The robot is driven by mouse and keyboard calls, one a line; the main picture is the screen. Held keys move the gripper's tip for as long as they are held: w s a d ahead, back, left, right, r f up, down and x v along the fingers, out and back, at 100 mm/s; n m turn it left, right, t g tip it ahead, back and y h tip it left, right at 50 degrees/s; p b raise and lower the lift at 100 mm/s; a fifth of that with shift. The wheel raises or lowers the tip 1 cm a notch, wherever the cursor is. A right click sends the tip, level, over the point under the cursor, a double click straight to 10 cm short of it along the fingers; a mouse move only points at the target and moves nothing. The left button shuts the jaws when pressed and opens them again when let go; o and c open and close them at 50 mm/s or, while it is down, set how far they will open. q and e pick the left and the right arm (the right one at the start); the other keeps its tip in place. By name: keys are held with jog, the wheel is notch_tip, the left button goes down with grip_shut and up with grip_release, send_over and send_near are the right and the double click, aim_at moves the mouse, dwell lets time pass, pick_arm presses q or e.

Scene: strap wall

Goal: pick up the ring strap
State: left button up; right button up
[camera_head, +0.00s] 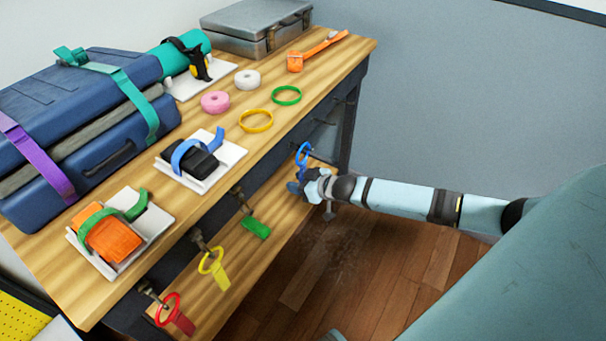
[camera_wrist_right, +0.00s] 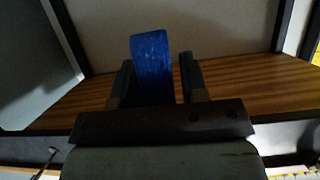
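A blue ring strap (camera_head: 302,155) is at the bench's front, near its far end, with the ring upward. My right gripper (camera_head: 300,181) is at the strap's lower part. In the right wrist view the blue strap (camera_wrist_right: 152,68) stands between the two fingers of my right gripper (camera_wrist_right: 158,82), close to both; whether they press on it is unclear. Other ring straps hang along the bench front: green (camera_head: 256,228), yellow (camera_head: 212,263) and red (camera_head: 170,310). Whether the blue ring is on a hook cannot be told. My left gripper does not show.
The wooden bench (camera_head: 330,65) carries blue cases (camera_head: 75,120), a metal case (camera_head: 255,28), tape rolls (camera_head: 215,102), loose rings and strapped blocks on white plates. A lower shelf (camera_head: 235,265) lies under the hanging straps. The wooden floor (camera_head: 340,265) in front is clear.

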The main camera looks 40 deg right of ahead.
jog(key=c, duration=0.6)
jog(key=shift+c, duration=0.2)
